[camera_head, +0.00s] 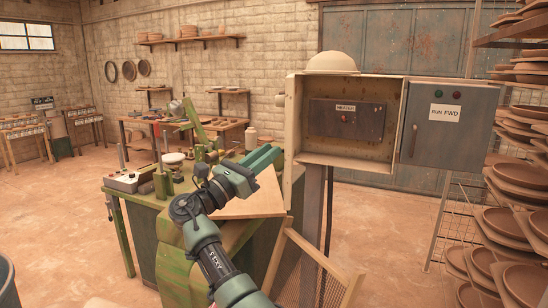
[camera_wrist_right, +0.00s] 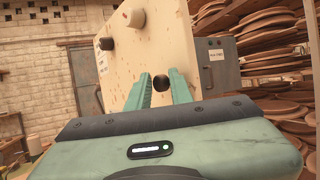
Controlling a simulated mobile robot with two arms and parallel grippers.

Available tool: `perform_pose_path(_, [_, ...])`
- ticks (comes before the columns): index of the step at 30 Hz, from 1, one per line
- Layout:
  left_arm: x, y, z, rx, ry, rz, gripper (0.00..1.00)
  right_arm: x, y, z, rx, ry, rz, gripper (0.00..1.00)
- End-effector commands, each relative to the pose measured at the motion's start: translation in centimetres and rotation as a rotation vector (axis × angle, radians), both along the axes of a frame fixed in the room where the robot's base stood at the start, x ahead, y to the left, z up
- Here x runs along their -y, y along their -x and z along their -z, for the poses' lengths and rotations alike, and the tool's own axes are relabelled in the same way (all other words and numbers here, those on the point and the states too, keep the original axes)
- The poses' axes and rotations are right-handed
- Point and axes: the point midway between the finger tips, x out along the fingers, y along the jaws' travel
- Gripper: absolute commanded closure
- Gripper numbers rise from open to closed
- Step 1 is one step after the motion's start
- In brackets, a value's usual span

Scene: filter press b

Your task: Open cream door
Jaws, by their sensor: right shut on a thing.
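The cream door (camera_head: 293,125) stands swung out at the left side of the open cream box (camera_head: 345,157), seen nearly edge-on in the head view. In the right wrist view its speckled cream face (camera_wrist_right: 165,45) fills the upper middle, with a dark round knob (camera_wrist_right: 160,83) low on it. My right gripper (camera_head: 276,153) reaches the door from the left. Its two green fingers (camera_wrist_right: 160,92) are on either side of the dark knob and shut on it. The exact finger contact is hard to see. My left gripper is in neither view.
Inside the box is a dark HEATER panel (camera_head: 346,118). A grey RUN FWD box (camera_head: 446,130) stands to its right. A green workbench (camera_head: 140,192) lies below my right arm. Racks of brown plates (camera_head: 510,205) stand at the right. Open floor shows at the left.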

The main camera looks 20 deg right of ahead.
Motion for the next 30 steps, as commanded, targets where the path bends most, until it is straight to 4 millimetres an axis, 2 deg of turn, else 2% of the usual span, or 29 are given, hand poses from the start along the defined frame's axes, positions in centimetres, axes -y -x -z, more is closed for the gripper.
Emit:
perform_pose_path(1, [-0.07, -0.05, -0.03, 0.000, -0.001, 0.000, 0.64, 0.23, -0.52, -0.74, 0.006, 0.006, -0.017, 1.00])
perform_pose_path(14, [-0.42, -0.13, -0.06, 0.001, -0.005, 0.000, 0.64, 0.31, -0.54, -0.90, 0.009, 0.005, -0.014, 1.00])
perform_pose_path(15, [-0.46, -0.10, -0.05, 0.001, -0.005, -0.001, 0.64, 0.31, -0.54, -0.91, 0.008, 0.005, -0.013, 0.68])
perform_pose_path(16, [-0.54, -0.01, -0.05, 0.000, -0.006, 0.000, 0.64, 0.31, -0.54, -0.94, 0.008, 0.006, -0.013, 0.59])
perform_pose_path(23, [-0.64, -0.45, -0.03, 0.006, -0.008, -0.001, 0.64, 0.19, -0.57, -0.79, 0.005, 0.007, -0.014, 0.58])
perform_pose_path(30, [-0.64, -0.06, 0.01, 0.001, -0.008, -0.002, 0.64, 0.09, -0.58, -0.73, 0.004, 0.007, -0.016, 0.58])
